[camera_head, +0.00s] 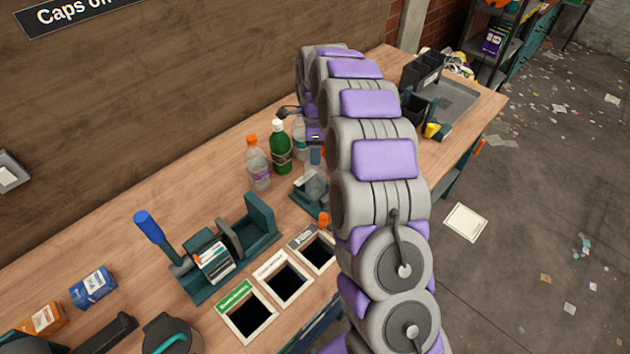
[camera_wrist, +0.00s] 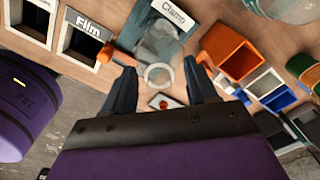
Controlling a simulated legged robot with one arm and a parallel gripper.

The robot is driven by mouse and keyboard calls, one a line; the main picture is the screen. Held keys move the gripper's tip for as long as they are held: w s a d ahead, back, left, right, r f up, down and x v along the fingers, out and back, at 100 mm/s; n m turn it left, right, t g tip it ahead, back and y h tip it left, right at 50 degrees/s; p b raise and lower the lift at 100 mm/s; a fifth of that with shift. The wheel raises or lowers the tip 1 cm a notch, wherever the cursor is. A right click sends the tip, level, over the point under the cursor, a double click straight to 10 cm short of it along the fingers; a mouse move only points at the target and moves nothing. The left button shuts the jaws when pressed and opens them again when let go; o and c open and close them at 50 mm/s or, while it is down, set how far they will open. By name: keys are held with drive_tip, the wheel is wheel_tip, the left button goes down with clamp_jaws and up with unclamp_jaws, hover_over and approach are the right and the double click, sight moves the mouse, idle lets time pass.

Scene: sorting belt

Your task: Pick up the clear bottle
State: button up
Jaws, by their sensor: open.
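A clear bottle (camera_wrist: 158,47) stands at the clamp (camera_wrist: 174,12) in the wrist view. Its round rim shows with no cap on it. My gripper (camera_wrist: 160,66) is open, one dark finger on each side of the rim; I cannot tell whether either touches it. In the head view this clear bottle (camera_head: 315,184) is partly hidden by my arm, and my gripper is hidden too. A further clear bottle (camera_head: 299,143) is partly hidden.
Framed bin openings (camera_head: 283,277) line the bench's front edge. A teal fixture with a blue handle (camera_head: 150,227) stands left of the bottles. An orange box (camera_wrist: 226,50) and other small bins are close right of my gripper. A dark tray (camera_head: 452,100) lies at the far end.

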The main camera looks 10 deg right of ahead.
drive_tip(key=shift+c, duration=0.4)
clamp_jaws()
